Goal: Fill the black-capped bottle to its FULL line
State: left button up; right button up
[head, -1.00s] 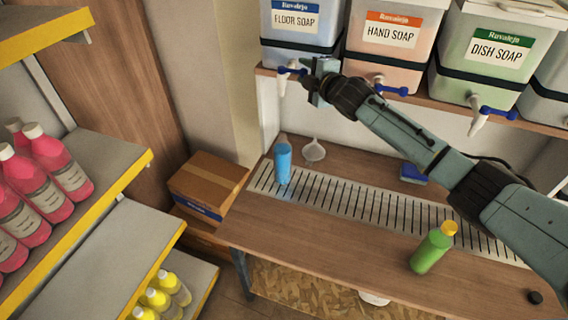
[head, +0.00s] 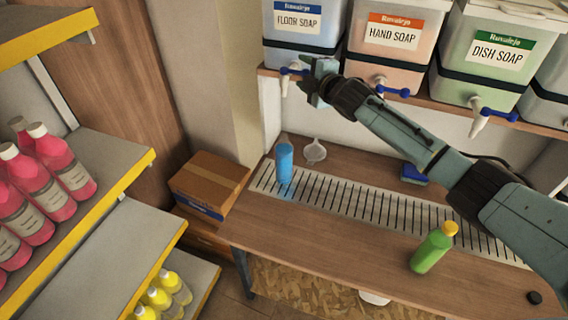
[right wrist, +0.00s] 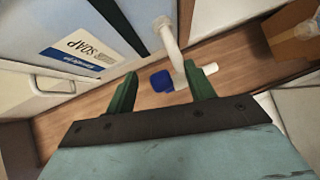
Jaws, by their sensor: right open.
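A blue bottle (head: 284,165) stands upright on the metal drip grate (head: 345,200), below the tap of the FLOOR SOAP drum (head: 299,28). Its level and FULL line are too small to read. A small black cap-like disc (head: 535,298) lies at the table's front right. My right gripper (head: 309,80) is open at the FLOOR SOAP tap. In the right wrist view, the white tap (right wrist: 171,45) and its blue handle (right wrist: 161,81) show between the open fingers of this gripper (right wrist: 165,92). I see no stream below the spout. My left gripper is not in view.
HAND SOAP (head: 393,35) and DISH SOAP (head: 497,50) drums stand to the right on the shelf. A cardboard box (head: 210,183) stands left.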

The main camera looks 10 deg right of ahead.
jog(key=p+v, duration=0.3)
jog(key=v, duration=0.1)
jog(key=shift+s+d+r, duration=0.1)
jog(key=shift+s+d, duration=0.05)
dwell(0.4)
jog(key=b+v, duration=0.1)
jog(key=v, duration=1.2)
jog(key=shift+s, duration=0.2)
